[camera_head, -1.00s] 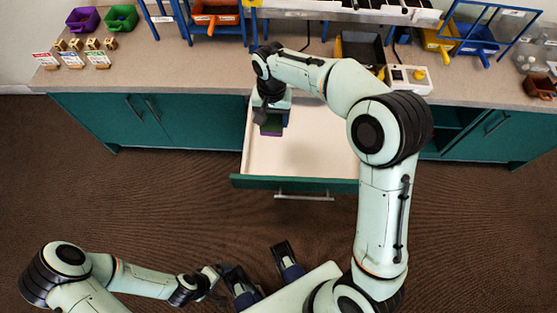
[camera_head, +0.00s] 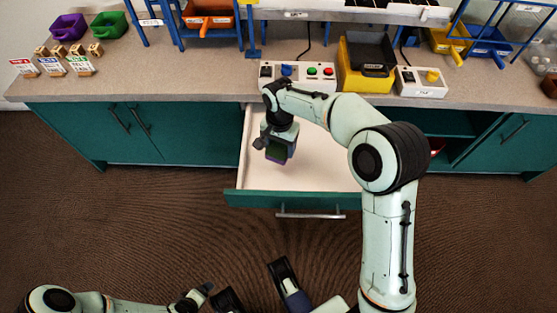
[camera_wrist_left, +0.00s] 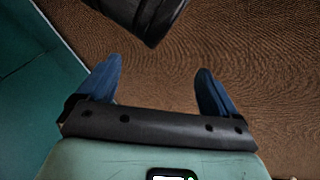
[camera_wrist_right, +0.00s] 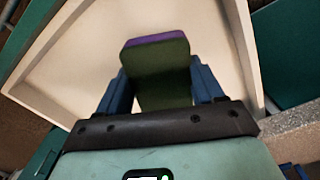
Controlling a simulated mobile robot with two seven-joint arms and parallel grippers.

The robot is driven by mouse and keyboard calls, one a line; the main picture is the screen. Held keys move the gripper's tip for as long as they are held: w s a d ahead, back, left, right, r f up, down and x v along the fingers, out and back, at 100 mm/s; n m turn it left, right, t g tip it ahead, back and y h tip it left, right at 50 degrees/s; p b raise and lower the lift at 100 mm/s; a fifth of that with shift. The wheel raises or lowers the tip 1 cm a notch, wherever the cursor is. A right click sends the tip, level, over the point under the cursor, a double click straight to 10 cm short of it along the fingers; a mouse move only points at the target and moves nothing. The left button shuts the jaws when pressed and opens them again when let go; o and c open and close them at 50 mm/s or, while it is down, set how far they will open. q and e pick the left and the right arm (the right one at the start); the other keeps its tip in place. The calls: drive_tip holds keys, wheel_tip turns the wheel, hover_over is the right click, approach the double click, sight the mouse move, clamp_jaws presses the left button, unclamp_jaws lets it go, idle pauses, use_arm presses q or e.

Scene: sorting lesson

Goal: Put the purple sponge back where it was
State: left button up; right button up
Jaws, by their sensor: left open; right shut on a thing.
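The sponge (camera_wrist_right: 158,65) has a dark green face and a purple layer along its far edge. My right gripper (camera_wrist_right: 155,85) is shut on it, one blue finger on each side. In the head view the sponge (camera_head: 277,154) hangs below the right gripper (camera_head: 275,146), over the open drawer (camera_head: 310,168). The drawer's pale inside also shows around the sponge in the right wrist view. I cannot tell whether the sponge touches the drawer floor. My left gripper (camera_wrist_left: 160,90) is open and empty above the brown carpet, low in the head view.
The counter (camera_head: 180,75) above the drawer holds a button box (camera_head: 318,72), a yellow bin (camera_head: 352,75), a switch box (camera_head: 420,85), and purple (camera_head: 69,27) and green (camera_head: 108,25) bins. The visible drawer floor is bare. My right arm hides the drawer's right part.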

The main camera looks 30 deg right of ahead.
sight(279, 166)
drive_tip(key=shift+f, duration=0.9)
wheel_tip(279, 166, down, 5)
drive_tip(key=shift+f+b, duration=0.1)
drive_tip(key=shift+b, duration=0.75)
use_arm(q)
drive_tip(key=f, duration=0.2)
drive_tip(key=a+f, duration=0.1)
drive_tip(key=shift+s+a, duration=0.1)
drive_tip(key=shift+s, duration=0.2)
use_arm(e)
drive_tip(key=shift+f, duration=0.25)
drive_tip(key=shift+f, duration=0.2)
drive_tip(key=o, duration=1.2)
use_arm(q)
drive_tip(key=shift+s+f, duration=0.1)
use_arm(e)
drive_tip(key=shift+r, duration=0.15)
